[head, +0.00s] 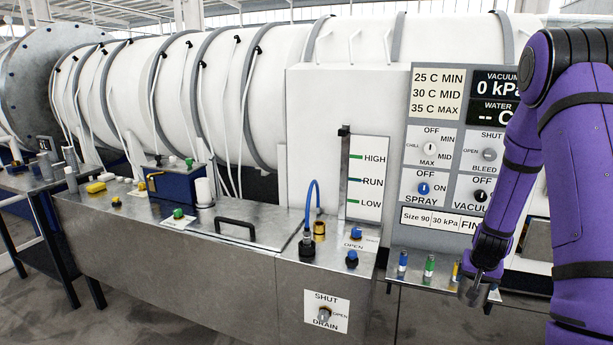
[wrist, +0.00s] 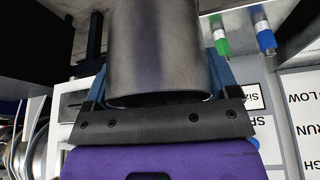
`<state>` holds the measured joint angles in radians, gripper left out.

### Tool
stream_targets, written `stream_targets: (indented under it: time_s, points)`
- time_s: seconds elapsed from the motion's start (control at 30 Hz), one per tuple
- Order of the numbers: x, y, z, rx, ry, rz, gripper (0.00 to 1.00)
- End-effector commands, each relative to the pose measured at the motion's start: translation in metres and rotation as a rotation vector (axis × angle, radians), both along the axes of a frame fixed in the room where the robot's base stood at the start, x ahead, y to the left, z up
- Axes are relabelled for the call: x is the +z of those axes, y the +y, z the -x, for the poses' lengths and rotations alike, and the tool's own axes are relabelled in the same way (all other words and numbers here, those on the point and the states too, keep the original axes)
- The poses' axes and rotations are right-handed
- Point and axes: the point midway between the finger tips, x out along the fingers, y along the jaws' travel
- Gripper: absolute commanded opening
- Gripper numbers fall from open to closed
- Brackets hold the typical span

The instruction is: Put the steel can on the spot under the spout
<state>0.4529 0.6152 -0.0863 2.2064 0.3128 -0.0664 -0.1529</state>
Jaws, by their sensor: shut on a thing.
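The steel can (wrist: 155,45) fills the upper middle of the wrist view, a plain dark grey cylinder between the two blue fingers of my gripper (wrist: 157,80). The fingers are shut on its sides. In the head view my gripper (head: 478,285) hangs low at the right, in front of the panel and beside the small coloured bottles.
A steel trough (head: 170,245) with a black-handled lid runs along the front of a white tank (head: 240,80). A blue hose (head: 309,200) joins fittings on its top. A control panel (head: 455,150) stands behind my arm. Blue and green bottles (head: 429,266) stand left of my gripper.

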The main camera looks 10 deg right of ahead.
Motion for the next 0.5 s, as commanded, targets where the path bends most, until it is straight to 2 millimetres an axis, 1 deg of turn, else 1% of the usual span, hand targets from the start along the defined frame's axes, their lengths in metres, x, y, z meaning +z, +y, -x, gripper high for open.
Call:
stream_targets:
  time_s: [0.03, 0.17, 0.27, 0.3, 0.37, 0.4, 0.47, 0.5]
  points:
    - [-0.003, 0.013, -0.006, 0.031, 0.002, -0.001, 0.54]
    - [-0.011, 0.051, -0.023, 0.129, 0.005, -0.001, 0.54]
    - [-0.018, 0.094, -0.039, 0.236, 0.006, -0.001, 0.54]
    - [-0.022, 0.113, -0.044, 0.282, 0.007, -0.002, 0.54]
    - [-0.027, 0.142, -0.051, 0.353, 0.005, -0.001, 0.54]
    - [-0.030, 0.161, -0.055, 0.397, 0.005, -0.002, 0.54]
    - [-0.034, 0.188, -0.059, 0.459, 0.004, -0.001, 0.54]
    - [-0.037, 0.204, -0.060, 0.499, 0.002, -0.003, 0.54]
